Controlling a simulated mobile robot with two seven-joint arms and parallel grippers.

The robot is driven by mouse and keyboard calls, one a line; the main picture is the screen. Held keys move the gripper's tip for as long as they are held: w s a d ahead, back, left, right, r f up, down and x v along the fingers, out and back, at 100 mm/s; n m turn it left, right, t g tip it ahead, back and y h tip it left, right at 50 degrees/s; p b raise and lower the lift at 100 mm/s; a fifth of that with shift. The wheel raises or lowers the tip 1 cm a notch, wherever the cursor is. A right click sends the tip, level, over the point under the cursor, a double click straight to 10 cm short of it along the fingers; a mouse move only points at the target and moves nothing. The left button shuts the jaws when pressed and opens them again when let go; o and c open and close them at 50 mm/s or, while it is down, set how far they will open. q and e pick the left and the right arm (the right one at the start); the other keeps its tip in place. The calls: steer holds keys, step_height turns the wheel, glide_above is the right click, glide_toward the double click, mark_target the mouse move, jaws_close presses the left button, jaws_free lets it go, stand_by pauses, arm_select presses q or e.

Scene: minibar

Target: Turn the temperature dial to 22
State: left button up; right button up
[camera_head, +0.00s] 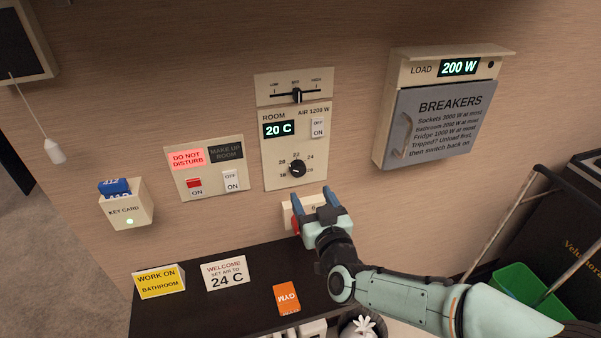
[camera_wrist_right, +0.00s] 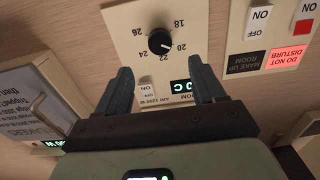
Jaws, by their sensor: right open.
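The temperature dial (camera_head: 298,168) is a round black knob on the white room panel (camera_head: 285,185), with numbers around it. Its white mark points near 20. The display (camera_head: 278,129) above it reads 20 C. My right gripper (camera_head: 316,202) is just below the panel in the head view, open and empty. In the right wrist view the dial (camera_wrist_right: 160,42) lies ahead of and between the two blue fingers of my right gripper (camera_wrist_right: 161,72), apart from both. My left gripper is not in view.
A slider (camera_head: 296,96) and an on/off switch (camera_head: 318,128) sit above the dial. The do-not-disturb panel (camera_head: 204,168) is left, the breaker box (camera_head: 435,110) right.

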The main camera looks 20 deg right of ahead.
mark_target(300, 172)
steer(key=w+p, duration=0.1)
steer(key=w, duration=0.8)
steer(key=shift+w+a+f, duration=0.1)
steer(key=shift+a, duration=0.05)
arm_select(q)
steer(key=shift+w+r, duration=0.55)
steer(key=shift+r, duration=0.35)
arm_select(e)
steer(key=c, duration=1.1)
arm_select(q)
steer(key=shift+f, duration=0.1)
arm_select(e)
steer(key=shift+o, duration=0.2)
